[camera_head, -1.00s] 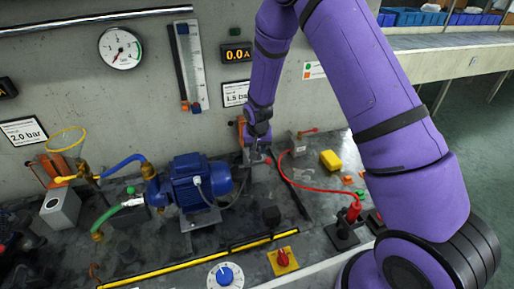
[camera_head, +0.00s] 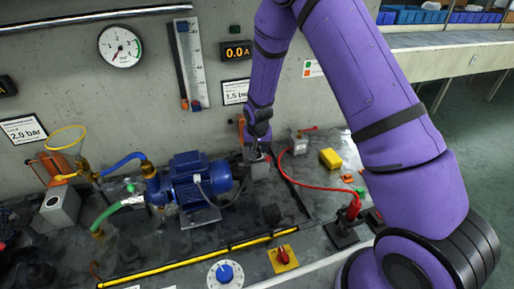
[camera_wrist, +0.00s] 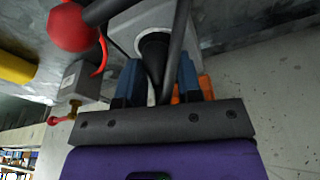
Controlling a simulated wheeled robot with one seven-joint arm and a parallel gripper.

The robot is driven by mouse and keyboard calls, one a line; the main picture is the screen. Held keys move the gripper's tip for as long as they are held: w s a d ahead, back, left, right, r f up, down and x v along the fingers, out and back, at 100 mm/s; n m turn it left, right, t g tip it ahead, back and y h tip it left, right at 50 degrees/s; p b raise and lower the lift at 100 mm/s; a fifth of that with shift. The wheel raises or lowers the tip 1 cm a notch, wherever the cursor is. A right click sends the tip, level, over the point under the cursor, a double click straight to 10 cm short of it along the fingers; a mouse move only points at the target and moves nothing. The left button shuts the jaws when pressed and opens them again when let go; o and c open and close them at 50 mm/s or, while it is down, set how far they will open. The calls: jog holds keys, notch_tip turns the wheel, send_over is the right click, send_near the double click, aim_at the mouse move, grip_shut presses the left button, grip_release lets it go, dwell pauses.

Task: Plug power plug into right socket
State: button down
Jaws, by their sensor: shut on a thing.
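My gripper (camera_wrist: 158,85) shows in the wrist view with two blue fingers closed around a dark, tapered plug (camera_wrist: 154,52). A black cable runs up beside the plug. The plug's far end points at a light grey box (camera_wrist: 126,34), and its tip is hidden, so I cannot tell whether it is inserted. In the head view my gripper (camera_head: 259,146) is low by the wall, just above a small grey box (camera_head: 260,170). The plug and any socket opening are too small or hidden there.
A blue motor pump (camera_head: 200,180) stands left of my gripper. A yellow block (camera_head: 330,158) and a small grey valve box (camera_head: 298,146) are to the right.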

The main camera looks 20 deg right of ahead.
jog(key=shift+f, duration=0.15)
jog(key=c, duration=0.7)
grip_release()
jog(key=shift+s+a+r, duration=0.1)
jog(key=shift+s+r, duration=0.1)
jog(key=shift+r, duration=0.75)
jog(key=shift+s+d+r, duration=0.1)
jog(key=shift+s+r, duration=0.1)
jog(key=shift+r, duration=0.8)
jog(key=shift+s+a+r, duration=0.1)
jog(key=shift+s+r, duration=0.1)
jog(key=shift+r, duration=0.75)
jog(key=r, duration=0.3)
jog(key=s+r, duration=0.1)
jog(key=r, duration=0.3)
jog(key=s+r, duration=0.1)
jog(key=r, duration=0.2)
jog(key=shift+a+r, duration=0.25)
jog(key=shift+r, duration=0.05)
